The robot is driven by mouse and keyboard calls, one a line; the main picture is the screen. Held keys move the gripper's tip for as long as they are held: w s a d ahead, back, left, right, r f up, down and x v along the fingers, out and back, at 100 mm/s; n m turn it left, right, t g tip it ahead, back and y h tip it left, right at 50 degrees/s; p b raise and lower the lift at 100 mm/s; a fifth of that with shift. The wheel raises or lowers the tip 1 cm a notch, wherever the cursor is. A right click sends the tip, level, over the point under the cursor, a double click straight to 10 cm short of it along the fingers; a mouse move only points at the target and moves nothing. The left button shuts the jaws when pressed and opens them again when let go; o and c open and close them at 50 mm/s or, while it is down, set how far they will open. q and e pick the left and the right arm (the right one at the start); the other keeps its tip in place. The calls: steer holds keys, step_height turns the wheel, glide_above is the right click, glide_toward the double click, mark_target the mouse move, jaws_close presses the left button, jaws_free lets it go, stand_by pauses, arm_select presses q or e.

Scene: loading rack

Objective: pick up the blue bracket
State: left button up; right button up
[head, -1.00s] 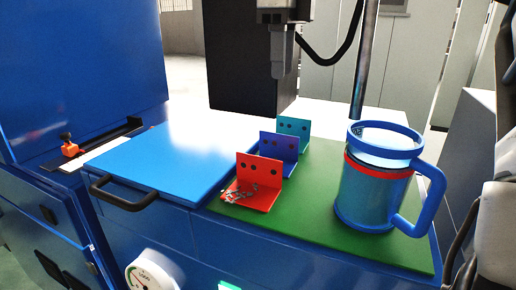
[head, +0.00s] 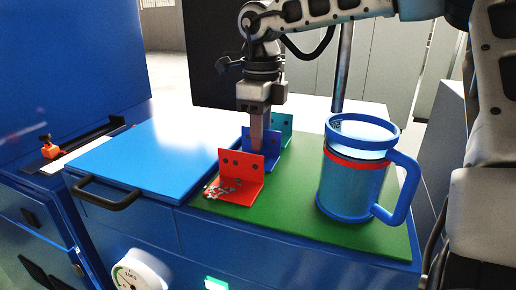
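The blue bracket (head: 272,147) stands on the green mat (head: 300,228), in the middle of a row of L-shaped brackets. The red bracket (head: 246,166) is in front of it and the teal bracket (head: 284,124) behind it. My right gripper (head: 258,148) points down at the blue bracket, its fingertips at or just beside the upright plate. Its fingers show edge-on, one over the other, so I cannot see the gap between them or any contact. The red bracket hides the lower left part of the blue one. My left gripper is not in view.
A large clear mug with blue rims and handle (head: 405,190) stands right of the brackets. Small metal bits (head: 220,187) lie at the red bracket. A blue lid with a black handle (head: 105,193) is at the left. Bare mat lies between brackets and mug.

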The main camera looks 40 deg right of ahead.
steer(key=shift+f, duration=0.1)
jaws_close()
